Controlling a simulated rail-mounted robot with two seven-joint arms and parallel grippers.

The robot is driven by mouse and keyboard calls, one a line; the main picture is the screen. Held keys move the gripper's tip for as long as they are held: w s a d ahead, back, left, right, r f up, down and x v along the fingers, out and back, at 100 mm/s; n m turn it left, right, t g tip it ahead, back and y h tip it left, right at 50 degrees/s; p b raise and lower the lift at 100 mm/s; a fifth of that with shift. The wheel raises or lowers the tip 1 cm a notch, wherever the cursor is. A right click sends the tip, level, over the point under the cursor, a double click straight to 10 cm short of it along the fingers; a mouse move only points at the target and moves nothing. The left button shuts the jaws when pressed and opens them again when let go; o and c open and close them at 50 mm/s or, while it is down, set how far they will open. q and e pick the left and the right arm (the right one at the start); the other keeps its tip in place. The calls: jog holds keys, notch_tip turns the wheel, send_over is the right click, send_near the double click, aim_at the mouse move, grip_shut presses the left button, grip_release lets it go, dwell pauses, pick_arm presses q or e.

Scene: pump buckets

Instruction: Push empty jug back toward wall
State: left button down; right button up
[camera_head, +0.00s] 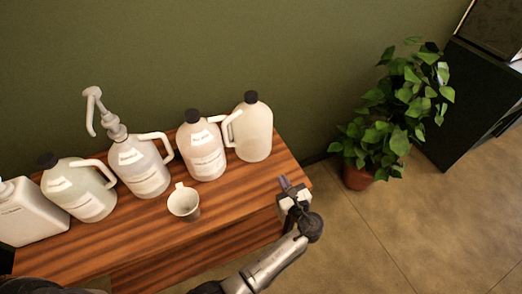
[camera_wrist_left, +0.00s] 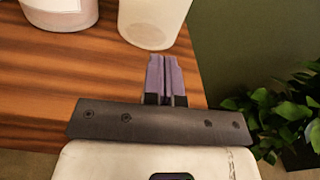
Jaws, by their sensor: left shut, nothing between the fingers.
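Several translucent jugs stand in a row along the wall side of the wooden table. The rightmost jug (camera_head: 252,132) has a black cap and a side handle; its base also shows in the left wrist view (camera_wrist_left: 152,24). A pinkish capped jug (camera_head: 203,150) stands left of it, then a jug with a tall pump (camera_head: 142,167) and a capped greyish jug (camera_head: 82,190). I cannot tell for sure which is empty. My left gripper (camera_head: 285,183) is shut with nothing in it, at the table's right end, in front of the rightmost jug and apart from it. My right gripper is not in view.
A white cup with a handle (camera_head: 184,207) stands on the wooden table (camera_head: 130,235) in front of the jugs. A white container (camera_head: 28,215) is at far left. A potted plant (camera_head: 395,120) and a black cabinet (camera_head: 470,90) stand right. The green wall (camera_head: 200,50) is behind.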

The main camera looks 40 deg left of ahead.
aim_at(262, 145)
pick_arm(q)
jog(key=shift+a+m, duration=0.1)
jog(key=shift+m, duration=0.4)
jog(key=shift+w+a+f, duration=0.1)
jog(key=shift+w+a, duration=0.1)
jog(key=shift+a, duration=0.1)
jog(key=b+x, duration=0.6)
jog(key=x, duration=0.6)
jog(key=shift+f, duration=0.1)
jog(key=shift+w+a+b, duration=0.2)
jog(key=shift+a+b, duration=0.1)
jog(key=shift+a, duration=0.2)
